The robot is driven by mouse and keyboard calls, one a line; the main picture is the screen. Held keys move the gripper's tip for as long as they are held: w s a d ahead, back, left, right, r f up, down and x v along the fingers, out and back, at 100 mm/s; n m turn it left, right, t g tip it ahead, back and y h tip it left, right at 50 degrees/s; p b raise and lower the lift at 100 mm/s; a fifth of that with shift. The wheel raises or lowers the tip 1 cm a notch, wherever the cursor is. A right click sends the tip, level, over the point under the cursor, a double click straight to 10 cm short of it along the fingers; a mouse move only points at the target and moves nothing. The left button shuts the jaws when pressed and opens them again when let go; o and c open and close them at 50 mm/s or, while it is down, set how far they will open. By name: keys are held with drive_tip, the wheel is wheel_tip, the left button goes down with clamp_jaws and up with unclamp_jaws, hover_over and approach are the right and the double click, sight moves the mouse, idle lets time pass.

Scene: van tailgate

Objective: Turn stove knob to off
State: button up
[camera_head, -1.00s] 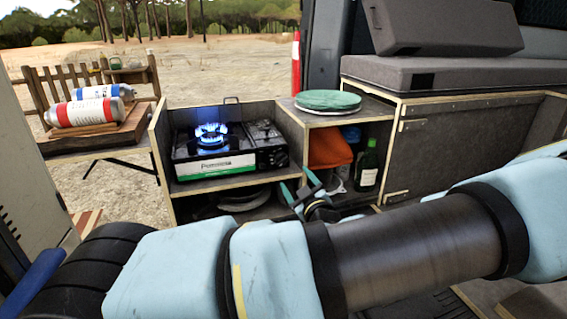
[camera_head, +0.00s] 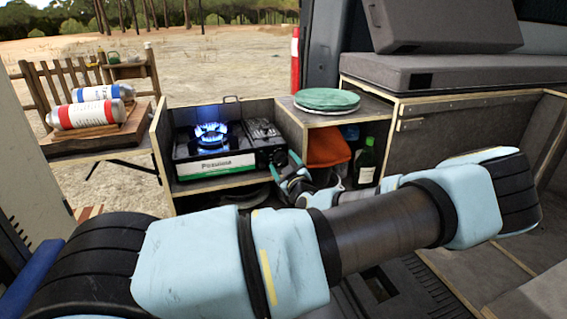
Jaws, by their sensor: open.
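The black portable stove (camera_head: 184,152) with a white and green front stands in the left compartment of the wooden unit. Blue flames (camera_head: 210,133) burn on its burner. The stove knob (camera_head: 278,157) is a small dark shape at the right end of the stove front, hard to make out; its turn position cannot be read. My gripper (camera_head: 284,166) is at that right front corner, with its light-blue fingers apart. The fingers are close to the knob, but I cannot tell whether they touch it. My arm hides part of the lower compartments.
A divider wall (camera_head: 291,128) stands just right of the stove. Gas canisters (camera_head: 88,112) lie on a side table at left.

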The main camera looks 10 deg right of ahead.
clamp_jaws()
idle(0.5)
